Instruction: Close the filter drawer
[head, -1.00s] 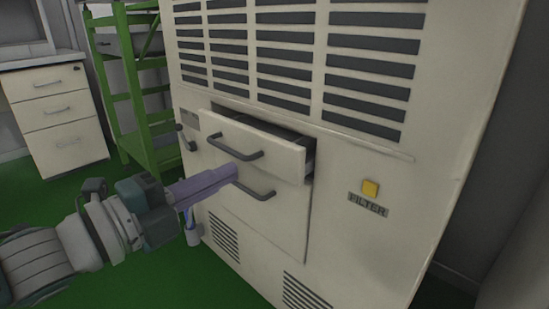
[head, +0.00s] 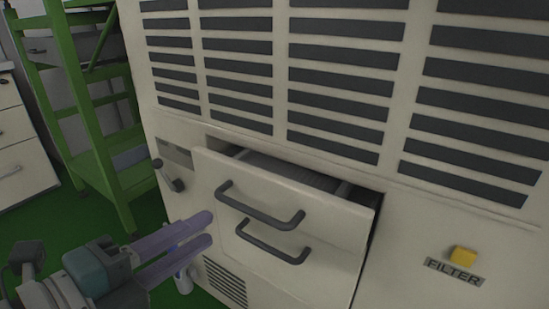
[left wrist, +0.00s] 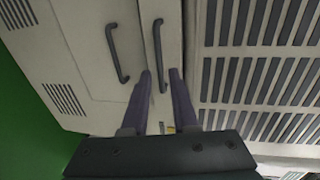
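The filter drawer (head: 285,190) is a cream front with a dark curved handle (head: 260,207). It stands partly pulled out of the large cream cabinet, with its dark inside showing along the top. My left gripper (head: 211,230) is open and empty, its two purple fingers apart, just left of the drawer handles in the head view. In the left wrist view, the fingers (left wrist: 160,72) point at the drawer front, and the drawer handle (left wrist: 157,40) lines up with the gap between them. I cannot tell if they touch anything. My right gripper is not in view.
A second handle (head: 273,242) sits on the panel below the drawer. A yellow button (head: 463,255) above a FILTER label is at right. A small dark lever (head: 170,178) is left of the drawer. A green rack (head: 88,130) and white drawers (head: 18,150) stand at left.

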